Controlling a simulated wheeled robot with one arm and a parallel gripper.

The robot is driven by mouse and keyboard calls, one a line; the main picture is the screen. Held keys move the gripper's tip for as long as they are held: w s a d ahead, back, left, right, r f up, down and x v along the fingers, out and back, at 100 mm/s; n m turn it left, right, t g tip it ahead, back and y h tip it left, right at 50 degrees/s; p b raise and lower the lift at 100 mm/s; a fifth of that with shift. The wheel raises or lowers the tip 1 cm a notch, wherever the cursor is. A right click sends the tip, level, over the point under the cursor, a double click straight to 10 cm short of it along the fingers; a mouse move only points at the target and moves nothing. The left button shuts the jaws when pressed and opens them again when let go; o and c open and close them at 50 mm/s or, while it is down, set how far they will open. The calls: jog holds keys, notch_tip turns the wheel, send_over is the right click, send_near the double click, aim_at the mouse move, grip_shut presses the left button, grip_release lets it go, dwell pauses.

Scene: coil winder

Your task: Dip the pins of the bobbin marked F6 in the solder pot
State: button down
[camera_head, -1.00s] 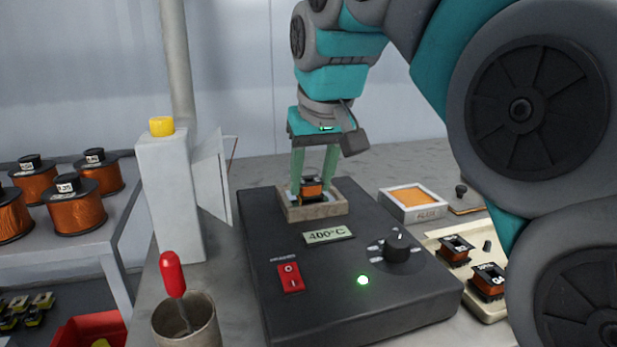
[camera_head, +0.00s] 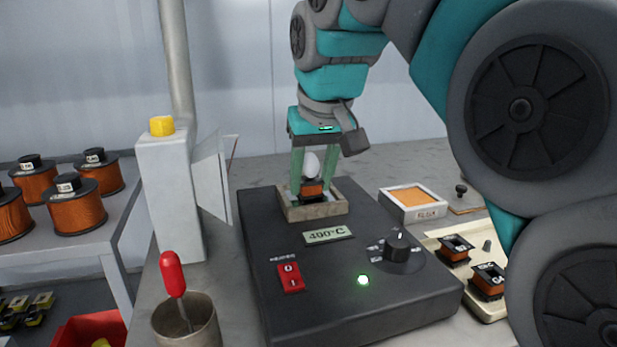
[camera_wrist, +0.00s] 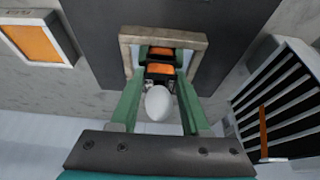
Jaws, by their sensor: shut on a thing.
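My gripper (camera_head: 313,184) points down over the solder pot and is shut on an orange-wound bobbin (camera_head: 312,192) with black flanges. The bobbin sits low inside the pot's pale square rim (camera_head: 318,212); its pins are hidden, and I cannot read its mark. The wrist view shows the bobbin (camera_wrist: 160,70) between the green fingers (camera_wrist: 159,92), within the rim (camera_wrist: 198,45). A white rounded blob (camera_head: 312,164), like a puff of smoke, hangs between the fingers above the bobbin. The solder unit's display (camera_head: 328,235) reads 400°C and a green lamp (camera_head: 363,281) is lit.
A flux tray (camera_head: 415,214) and a cream tray (camera_head: 432,244) with two bobbins stand right of the pot. At left are a white post with a yellow top (camera_head: 161,127), a cup (camera_head: 202,325) with a red-handled tool, and a bench (camera_head: 90,243) with wire spools.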

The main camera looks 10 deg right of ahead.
dwell(0.4)
jog(key=shift+r+p, duration=1.55)
jog(key=shift+r, duration=1.2)
